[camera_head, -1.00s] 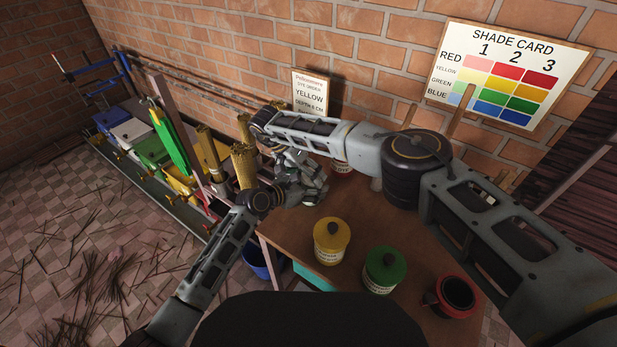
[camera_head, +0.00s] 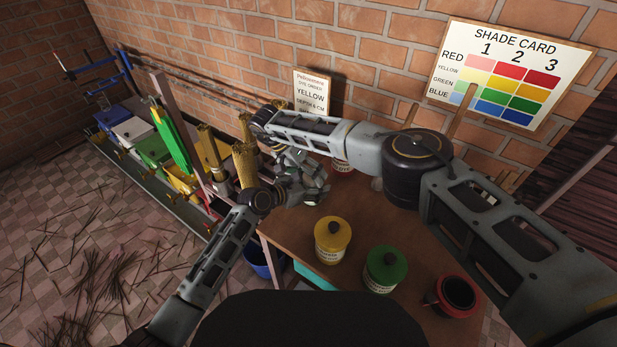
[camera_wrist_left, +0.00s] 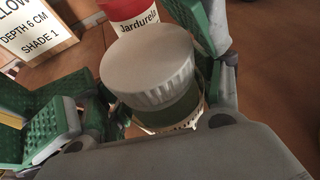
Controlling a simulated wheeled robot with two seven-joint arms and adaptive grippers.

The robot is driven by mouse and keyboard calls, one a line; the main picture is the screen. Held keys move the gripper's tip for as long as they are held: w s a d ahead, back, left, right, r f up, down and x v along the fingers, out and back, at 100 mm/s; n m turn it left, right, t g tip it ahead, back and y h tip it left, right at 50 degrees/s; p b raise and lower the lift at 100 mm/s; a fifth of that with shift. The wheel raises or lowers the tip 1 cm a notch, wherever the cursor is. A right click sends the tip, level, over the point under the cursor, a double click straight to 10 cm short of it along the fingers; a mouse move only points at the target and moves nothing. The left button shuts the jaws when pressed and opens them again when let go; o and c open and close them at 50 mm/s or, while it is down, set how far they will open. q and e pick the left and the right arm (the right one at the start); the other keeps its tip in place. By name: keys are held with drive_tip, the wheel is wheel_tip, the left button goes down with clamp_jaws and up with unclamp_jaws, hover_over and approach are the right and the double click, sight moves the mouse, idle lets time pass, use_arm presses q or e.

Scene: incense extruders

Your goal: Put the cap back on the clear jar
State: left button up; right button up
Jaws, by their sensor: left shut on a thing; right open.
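In the left wrist view a white cap (camera_wrist_left: 148,62) with a ridged rim lies over the mouth of the clear jar (camera_wrist_left: 178,112). It looks a little offset; I cannot tell whether it is fully seated. The jar shows greenish, with part of a label below. My left gripper (camera_head: 290,196) is shut on the jar. My right gripper (camera_head: 308,178) is open; green finger pads stand to the left and upper right of the cap. In the head view the two grippers overlap above the table's left end and hide the jar and cap.
A red-lidded jar (camera_wrist_left: 128,10) stands just behind the cap. A yellow jar (camera_head: 331,243), a green jar (camera_head: 384,271) and a red jar (camera_head: 456,296) stand along the table (camera_head: 290,236). Coloured extruders (camera_head: 150,150) line the left.

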use_arm(q)
drive_tip(key=shift+w+r, duration=0.1)
drive_tip(key=shift+r, duration=0.05)
use_arm(e)
drive_tip(key=shift+s+f, duration=0.15)
use_arm(q)
drive_tip(key=shift+a, duration=0.1)
clamp_jaws()
use_arm(e)
drive_tip(key=shift+c, duration=1)
use_arm(q)
drive_tip(key=shift+w, duration=0.1)
use_arm(e)
drive_tip(key=shift+v, duration=1.05)
drive_tip(key=shift+a+r+m+y, duration=0.25)
drive_tip(key=shift+r+m+y, duration=0.4)
drive_tip(key=shift+r, duration=0.2)
drive_tip(key=shift+r+y, duration=0.25)
drive_tip(key=shift+r, duration=0.05)
wheel_tip(320, 180, up, 11)
drive_tip(key=d+m+y, duration=0.2)
drive_tip(key=y, duration=0.2)
drive_tip(key=shift+s+d+f+m+t, duration=0.15)
drive_tip(key=shift+d+f+m+t, duration=0.1)
drive_tip(key=shift+m+t, duration=0.15)
drive_tip(key=shift+f, duration=0.1)
use_arm(q)
drive_tip(key=shift+f, duration=0.2)
use_arm(e)
drive_tip(key=shift+f, duration=5.9)
